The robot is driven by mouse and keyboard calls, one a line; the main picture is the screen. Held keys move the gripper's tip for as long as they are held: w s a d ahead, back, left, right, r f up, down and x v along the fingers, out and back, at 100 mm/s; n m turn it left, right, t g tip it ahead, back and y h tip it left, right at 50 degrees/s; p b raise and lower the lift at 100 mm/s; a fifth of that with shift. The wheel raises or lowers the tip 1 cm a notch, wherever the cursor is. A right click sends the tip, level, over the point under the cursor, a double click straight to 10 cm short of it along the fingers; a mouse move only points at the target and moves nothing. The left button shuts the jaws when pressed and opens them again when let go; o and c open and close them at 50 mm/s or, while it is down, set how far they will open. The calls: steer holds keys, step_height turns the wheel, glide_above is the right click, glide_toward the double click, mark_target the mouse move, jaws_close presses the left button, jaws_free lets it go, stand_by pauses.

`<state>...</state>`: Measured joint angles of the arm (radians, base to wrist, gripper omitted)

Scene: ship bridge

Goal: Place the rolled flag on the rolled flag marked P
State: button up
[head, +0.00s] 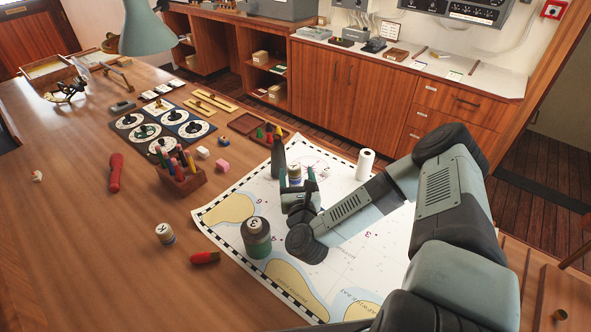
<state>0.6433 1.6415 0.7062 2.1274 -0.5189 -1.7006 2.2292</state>
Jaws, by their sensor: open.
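Several short rolled flags show. One (165,233), with a pale marked end and a dark band, stands on the bare wood at left. A dark and green one (257,236) with a pale marked end stands on the chart; it may be two stacked. Another, pale and blue (294,173), shows just beyond my gripper, partly hidden. The marks are too small to read surely, so I cannot tell which is P. My gripper (297,188) is open over the chart, fingers pointing away toward the pale and blue flag. I cannot tell whether it lies between them.
A chart (345,262) covers the table's right part. A white roll (366,165) stands on it. A dark upright object (278,158) is close to my gripper. Front-left wood is mostly clear.

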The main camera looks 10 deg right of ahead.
steer(key=s, duration=0.8)
steer(key=shift+s, duration=0.3)
